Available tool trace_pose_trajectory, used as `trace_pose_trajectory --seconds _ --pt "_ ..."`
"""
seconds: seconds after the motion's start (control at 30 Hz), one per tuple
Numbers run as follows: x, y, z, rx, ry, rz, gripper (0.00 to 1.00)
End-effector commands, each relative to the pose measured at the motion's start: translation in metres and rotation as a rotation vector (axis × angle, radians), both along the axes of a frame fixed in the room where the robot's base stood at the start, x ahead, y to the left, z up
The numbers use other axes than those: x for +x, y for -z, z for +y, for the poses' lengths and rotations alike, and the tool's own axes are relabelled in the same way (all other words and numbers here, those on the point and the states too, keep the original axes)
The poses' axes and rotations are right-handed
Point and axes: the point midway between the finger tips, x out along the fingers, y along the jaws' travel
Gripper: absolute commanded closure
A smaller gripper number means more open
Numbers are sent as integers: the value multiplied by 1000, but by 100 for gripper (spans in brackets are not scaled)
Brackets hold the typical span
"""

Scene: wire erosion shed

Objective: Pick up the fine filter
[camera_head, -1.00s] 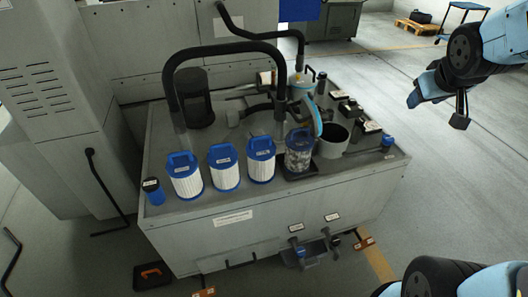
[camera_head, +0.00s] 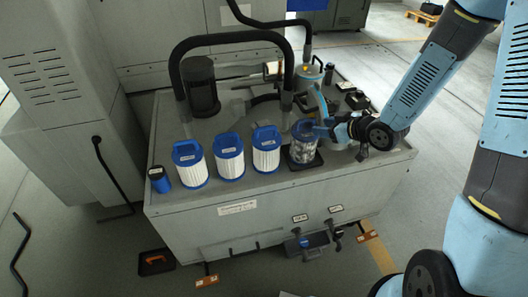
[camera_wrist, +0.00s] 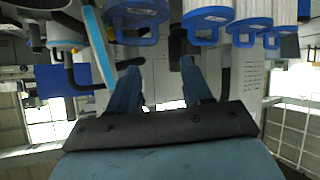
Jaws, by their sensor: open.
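Three white pleated filters with blue handled caps stand in a row on the grey bench top: a left one (camera_head: 190,168), a middle one (camera_head: 229,160) and a right one (camera_head: 266,153). Their labels are too small to read, so I cannot tell which is the fine filter. Right of them, a clear blue-capped canister (camera_head: 303,144) with grey contents stands on a dark pad. My gripper (camera_head: 327,131) is open beside this canister's upper right. In the wrist view my gripper (camera_wrist: 160,70) has nothing between its fingers, and several blue handles appear inverted beyond them.
A black hose arch (camera_head: 232,37) and a dark cylinder (camera_head: 201,88) rise behind the filters. Small dark boxes (camera_head: 357,100) sit at the back right. The bench (camera_head: 210,198) is clear along its front edge.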

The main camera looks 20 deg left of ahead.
Motion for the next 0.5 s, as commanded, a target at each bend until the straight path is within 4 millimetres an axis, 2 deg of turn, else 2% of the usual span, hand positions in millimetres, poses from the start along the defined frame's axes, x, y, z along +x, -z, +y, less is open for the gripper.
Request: trace_pose_trajectory --seconds 0.1,0.3,0.5 --pt "-14 16 20 82 -60 14 51" --pt "-27 26 36 165 -111 20 51" --pt "-23 34 54 180 -123 22 51"
